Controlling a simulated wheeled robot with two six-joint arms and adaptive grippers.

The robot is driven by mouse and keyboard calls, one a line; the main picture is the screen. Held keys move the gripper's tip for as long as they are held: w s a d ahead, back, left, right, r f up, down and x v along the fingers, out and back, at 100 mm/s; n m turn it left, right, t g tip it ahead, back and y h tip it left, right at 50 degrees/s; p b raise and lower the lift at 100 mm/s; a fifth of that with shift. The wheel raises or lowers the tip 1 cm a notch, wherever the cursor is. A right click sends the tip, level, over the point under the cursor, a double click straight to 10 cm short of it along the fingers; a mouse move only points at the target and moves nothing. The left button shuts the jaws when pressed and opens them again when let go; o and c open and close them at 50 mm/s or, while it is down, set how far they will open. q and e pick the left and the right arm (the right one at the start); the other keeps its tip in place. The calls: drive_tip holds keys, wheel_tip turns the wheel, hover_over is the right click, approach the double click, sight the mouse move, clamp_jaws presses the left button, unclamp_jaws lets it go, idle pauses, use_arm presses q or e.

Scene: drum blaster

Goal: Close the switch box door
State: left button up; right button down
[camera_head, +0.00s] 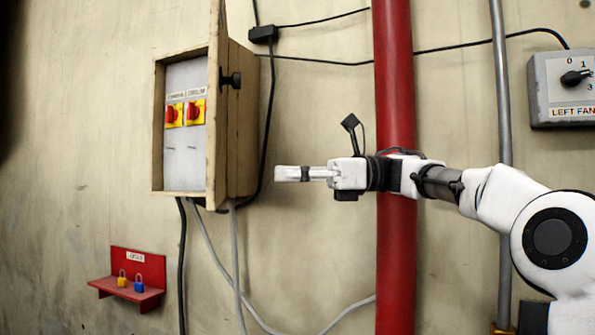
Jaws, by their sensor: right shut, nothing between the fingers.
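The switch box (243,130) is a worn beige metal box on the wall, left of centre. Its front is open, showing a pale inner panel (185,160) with two red-and-yellow rotary switches (184,113). The door (216,120) seems to stand out from the box's right side, seen nearly edge-on, with a black knob (232,80) on its right face. My right gripper (280,173) is shut and empty. It points left, to the right of the box and door, with a visible gap in the picture; the depth between them is hard to judge. My left gripper is not in view.
A red vertical pipe (394,80) stands behind my right arm, with a grey conduit (500,90) beside it. Cables (240,285) hang below the box. A red shelf (128,289) with two padlocks is lower left. A grey fan switch (563,88) is at the right.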

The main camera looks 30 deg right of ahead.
sight(217, 176)
drive_tip(key=p+x, duration=0.1)
drive_tip(key=x, duration=0.2)
drive_tip(key=p+x, duration=0.1)
drive_tip(key=x, duration=0.4)
drive_tip(key=shift+w+a+p, duration=0.2)
drive_tip(key=shift+w+p, duration=0.2)
drive_tip(key=shift+a+f, duration=0.1)
drive_tip(key=shift+a, duration=0.25)
drive_tip(key=shift+w+f, duration=0.1)
drive_tip(key=shift+w, duration=0.1)
